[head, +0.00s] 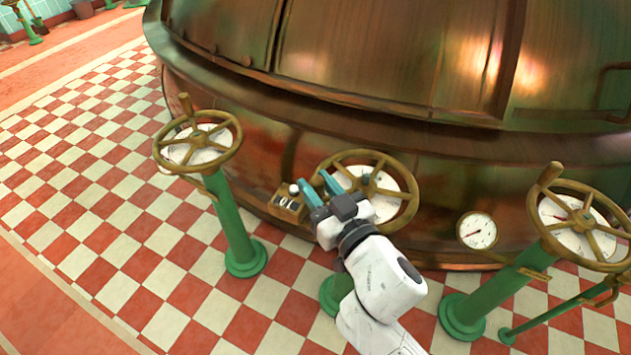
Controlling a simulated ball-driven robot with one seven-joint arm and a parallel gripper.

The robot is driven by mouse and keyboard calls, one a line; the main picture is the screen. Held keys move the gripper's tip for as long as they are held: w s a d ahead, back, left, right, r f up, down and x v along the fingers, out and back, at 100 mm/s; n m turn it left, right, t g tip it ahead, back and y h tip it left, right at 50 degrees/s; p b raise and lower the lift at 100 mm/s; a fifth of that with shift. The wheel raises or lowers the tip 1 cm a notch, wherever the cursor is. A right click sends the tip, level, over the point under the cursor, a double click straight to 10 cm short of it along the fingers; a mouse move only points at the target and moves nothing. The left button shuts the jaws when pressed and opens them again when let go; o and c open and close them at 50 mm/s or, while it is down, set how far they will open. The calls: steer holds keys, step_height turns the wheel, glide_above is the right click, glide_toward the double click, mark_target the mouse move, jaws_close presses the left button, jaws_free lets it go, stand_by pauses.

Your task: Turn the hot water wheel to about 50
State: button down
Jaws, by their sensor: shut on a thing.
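A brass handwheel (413,196) with spokes over a white dial stands in the middle of the head view, in front of the copper kettle. My gripper (313,179) has its two teal fingers at the left side of this wheel's rim. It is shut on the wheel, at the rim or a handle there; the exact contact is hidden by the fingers. My gripper and wrist cover the lower left of the wheel and dial. Its pointer and numbers are too small to read. No label shows which wheel is the hot water one.
Another handwheel (228,128) on a green post stands to the left, and a third (591,192) to the right. A small round gauge (477,231) and a brass box (288,205) with pale knobs flank the middle wheel. The copper kettle (390,60) fills the back. Checkered floor lies clear at left.

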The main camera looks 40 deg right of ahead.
steer(key=shift+s+a+f, duration=0.1)
steer(key=shift+s+a, duration=0.1)
steer(key=shift+s, duration=0.25)
stand_by(0.3)
steer(key=c, duration=0.9)
jaws_free()
steer(key=shift+s, duration=0.1)
steer(key=shift+b+v, duration=0.9)
steer(key=shift+v, duration=4.4)
